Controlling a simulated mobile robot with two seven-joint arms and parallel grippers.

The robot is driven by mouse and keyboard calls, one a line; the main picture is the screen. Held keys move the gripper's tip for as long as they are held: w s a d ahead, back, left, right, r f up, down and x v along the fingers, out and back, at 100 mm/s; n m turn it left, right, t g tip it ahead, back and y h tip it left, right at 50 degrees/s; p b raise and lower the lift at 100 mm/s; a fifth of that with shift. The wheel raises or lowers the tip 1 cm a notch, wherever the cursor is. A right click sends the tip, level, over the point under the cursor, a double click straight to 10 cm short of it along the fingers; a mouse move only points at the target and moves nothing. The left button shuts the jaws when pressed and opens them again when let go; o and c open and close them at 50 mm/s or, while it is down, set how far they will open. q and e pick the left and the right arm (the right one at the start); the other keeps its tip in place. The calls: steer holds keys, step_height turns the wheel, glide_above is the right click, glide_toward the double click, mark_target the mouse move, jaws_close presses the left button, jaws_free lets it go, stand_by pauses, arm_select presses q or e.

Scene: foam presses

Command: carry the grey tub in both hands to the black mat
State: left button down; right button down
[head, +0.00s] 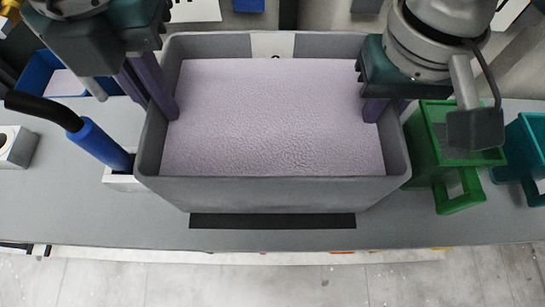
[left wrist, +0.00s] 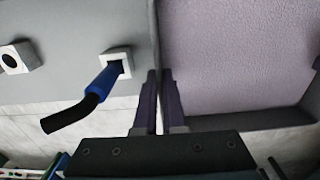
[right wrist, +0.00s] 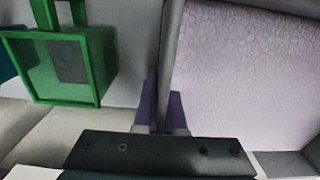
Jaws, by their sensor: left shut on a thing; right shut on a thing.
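The grey tub (head: 275,190) fills the middle of the head view and looks level, with a lilac, rough-textured filling (head: 270,115) inside. My left gripper (head: 165,105) is shut on its left wall, one finger inside and one outside; the wall also shows between the fingers (left wrist: 159,85) in the left wrist view. My right gripper (head: 382,108) is shut on the right wall, which also shows between its fingers (right wrist: 162,100) in the right wrist view. The black mat (head: 272,221) shows as a strip in front of the tub; the tub hides the rest. I cannot tell whether they touch.
A blue-handled tool with a black end (head: 95,142) stands in a white holder (head: 122,182) left of the tub. A green bin (head: 425,150) is close on the right, with a teal bin (head: 525,150) beyond. A blue bin (head: 38,75) is at left. The grey table's front strip (head: 400,225) is clear.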

mark_target(187, 149)
arm_select(q)
steer(key=shift+a+f, duration=0.1)
steer(key=shift+f, duration=0.1)
arm_select(e)
steer(key=shift+d+f, duration=0.1)
steer(key=shift+f, duration=0.05)
